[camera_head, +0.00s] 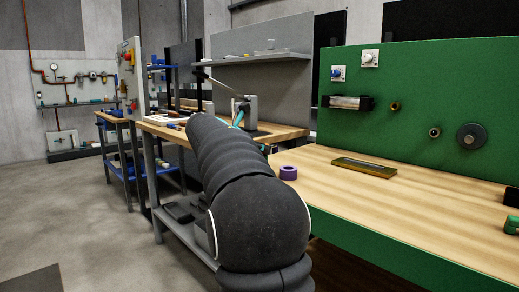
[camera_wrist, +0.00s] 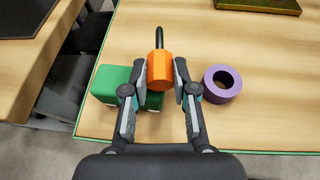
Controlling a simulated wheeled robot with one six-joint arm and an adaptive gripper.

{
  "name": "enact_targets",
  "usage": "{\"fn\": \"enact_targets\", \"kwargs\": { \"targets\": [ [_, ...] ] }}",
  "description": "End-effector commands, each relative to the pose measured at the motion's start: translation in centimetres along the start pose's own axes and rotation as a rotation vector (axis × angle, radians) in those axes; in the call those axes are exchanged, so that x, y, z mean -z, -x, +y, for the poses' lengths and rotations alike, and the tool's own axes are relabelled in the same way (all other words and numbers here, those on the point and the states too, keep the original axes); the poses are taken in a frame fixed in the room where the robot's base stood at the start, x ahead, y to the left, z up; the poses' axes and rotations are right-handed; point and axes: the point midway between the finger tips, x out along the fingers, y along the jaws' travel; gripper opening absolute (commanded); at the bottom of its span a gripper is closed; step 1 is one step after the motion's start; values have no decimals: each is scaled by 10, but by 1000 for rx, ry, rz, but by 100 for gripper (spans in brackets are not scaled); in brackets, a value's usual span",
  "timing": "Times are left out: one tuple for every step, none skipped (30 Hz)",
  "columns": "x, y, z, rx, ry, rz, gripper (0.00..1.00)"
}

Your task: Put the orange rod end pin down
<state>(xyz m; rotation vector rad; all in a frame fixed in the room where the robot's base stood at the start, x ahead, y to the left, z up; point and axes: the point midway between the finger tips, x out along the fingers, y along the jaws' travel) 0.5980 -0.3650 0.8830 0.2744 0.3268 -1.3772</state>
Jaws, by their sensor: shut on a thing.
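The orange rod end pin (camera_wrist: 160,70) shows in the wrist view as an orange block with a dark shaft pointing away from me. My gripper (camera_wrist: 160,82) is shut on its orange part, one finger on each side. The pin is over the wooden bench top (camera_wrist: 240,125) near its front edge; I cannot tell how high it is. In the head view my arm hides the gripper and the pin.
A green block (camera_wrist: 108,82) lies behind the left finger. A purple ring (camera_wrist: 222,84) is to the right; it also shows in the head view (camera_head: 288,173). A yellowish tray (camera_head: 364,167) lies farther back. The bench top in the head view (camera_head: 440,205) has clear room on the right.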

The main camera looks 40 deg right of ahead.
Motion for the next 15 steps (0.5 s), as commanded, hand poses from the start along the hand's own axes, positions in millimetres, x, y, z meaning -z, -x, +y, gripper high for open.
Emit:
{"fn": "enact_targets", "kwargs": {
  "targets": [
    [1, 0, 0, 0, 0, 0, 0],
    [1, 0, 0, 0, 0, 0, 0],
    [1, 0, 0, 0, 0, 0, 0],
    [1, 0, 0, 0, -1, 0, 0],
    [1, 0, 0, 0, -1, 0, 0],
    [1, 0, 0, 0, -1, 0, 0],
    [1, 0, 0, 0, 0, 0, 0],
    [1, 0, 0, 0, 0, 0, 0],
    [2, -1, 0, 0, 0, 0, 0],
    [3, -1, 0, 0, 0, 0, 0],
    [4, -2, 0, 0, 0, 0, 0],
    [5, -2, 0, 0, 1, 0, 0],
    [5, -2, 0, 0, 1, 0, 0],
    [6, -2, 0, 0, 0, 0, 29],
    [5, -2, 0, 0, 0, 0, 39]
  ]
}}
